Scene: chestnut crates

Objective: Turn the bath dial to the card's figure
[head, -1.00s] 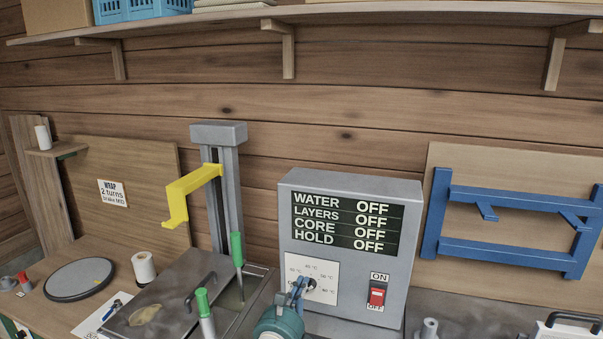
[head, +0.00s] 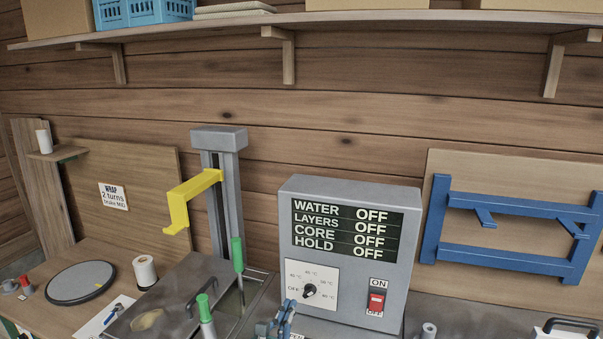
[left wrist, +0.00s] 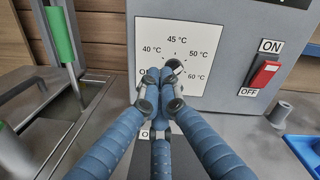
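The bath dial (head: 310,291) is a small dark knob on a white scale plate on the grey control box (head: 350,186). The scale shows OFF, 40, 45, 50 and 60 °C; I cannot read the pointer surely. In the left wrist view the dial (left wrist: 174,66) is partly hidden behind my fingers. My left gripper (head: 287,306) has blue fingers and is below and left of the dial, apart from it. In the left wrist view its fingertips (left wrist: 159,76) are together with nothing seen between them. A white card (head: 113,196) reads "WRAP 2 turns"; its lower line is small. My right gripper is out of view.
A red ON/OFF switch (head: 376,301) is right of the dial. The display (head: 343,228) reads OFF on every line. Left are a metal tank with a lid (head: 165,302), green-handled tools (head: 237,254) and a yellow hook (head: 190,199). A blue frame (head: 505,227) hangs right.

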